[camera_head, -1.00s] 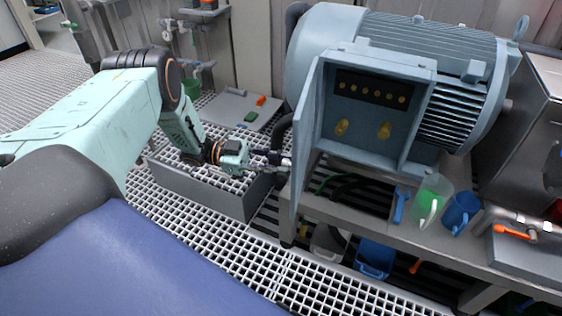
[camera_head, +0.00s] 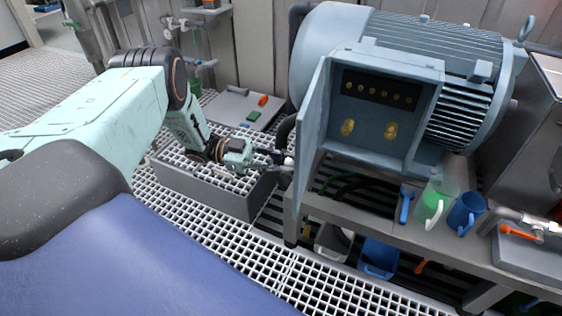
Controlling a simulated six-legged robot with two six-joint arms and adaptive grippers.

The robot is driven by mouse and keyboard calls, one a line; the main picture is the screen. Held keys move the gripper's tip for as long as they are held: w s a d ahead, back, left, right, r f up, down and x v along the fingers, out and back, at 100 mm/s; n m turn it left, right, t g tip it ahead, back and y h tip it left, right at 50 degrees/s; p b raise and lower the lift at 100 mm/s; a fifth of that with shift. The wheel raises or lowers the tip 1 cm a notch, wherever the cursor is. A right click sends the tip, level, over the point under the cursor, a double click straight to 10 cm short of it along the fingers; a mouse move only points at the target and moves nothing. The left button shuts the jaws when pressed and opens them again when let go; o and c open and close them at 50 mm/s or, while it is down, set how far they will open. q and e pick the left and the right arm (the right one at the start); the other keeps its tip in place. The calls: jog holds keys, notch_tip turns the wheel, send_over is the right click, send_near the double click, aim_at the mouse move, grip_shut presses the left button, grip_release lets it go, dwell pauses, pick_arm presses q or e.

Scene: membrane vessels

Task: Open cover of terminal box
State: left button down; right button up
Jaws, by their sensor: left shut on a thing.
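The terminal box (camera_head: 428,122) is on the side of a blue-grey motor (camera_head: 432,42). Its inside shows a dark terminal strip (camera_head: 378,88) and two yellow fittings. The cover (camera_head: 311,132) stands swung open on the box's left side, seen nearly edge-on. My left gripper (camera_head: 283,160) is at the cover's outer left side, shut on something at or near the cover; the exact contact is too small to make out. My right gripper is not in view.
Blue and white bins stand below. A grated step (camera_head: 205,186) lies under my left arm.

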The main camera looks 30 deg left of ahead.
pick_arm(q)
jog(key=c, duration=1.1)
grip_release()
jog(key=v, duration=1.2)
